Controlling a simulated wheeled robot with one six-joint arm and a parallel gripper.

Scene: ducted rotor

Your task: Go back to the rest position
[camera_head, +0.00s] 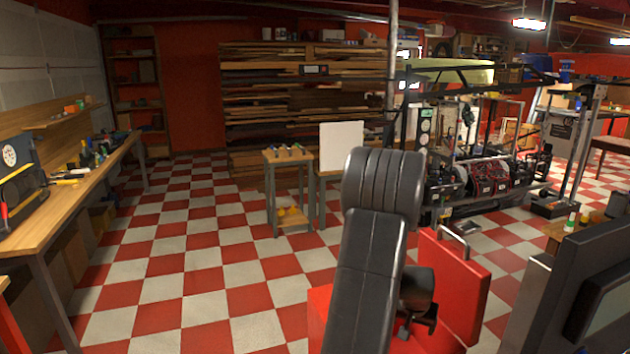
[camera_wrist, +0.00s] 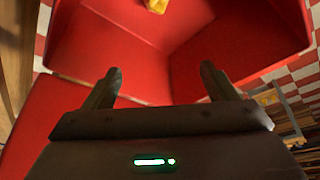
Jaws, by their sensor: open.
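My gripper (camera_wrist: 160,80) shows in the wrist view with its two fingers apart and nothing between them. It is over a red open box (camera_wrist: 230,45). A yellow object (camera_wrist: 156,6) lies inside the box at the top edge of the view, cut off, so I cannot tell what it is. In the head view my dark arm rises in front of the red box (camera_head: 455,290), and my gripper is low there, partly hidden by the arm. A grey handle shows on the red box's upper edge.
A wooden workbench (camera_head: 75,205) with tools runs along the left wall. A small wooden stand (camera_head: 290,160) and a white panel (camera_head: 341,146) stand mid-room before lumber racks. A large machine (camera_head: 480,175) is at the right. The checkered floor (camera_head: 190,260) left of my arm is clear.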

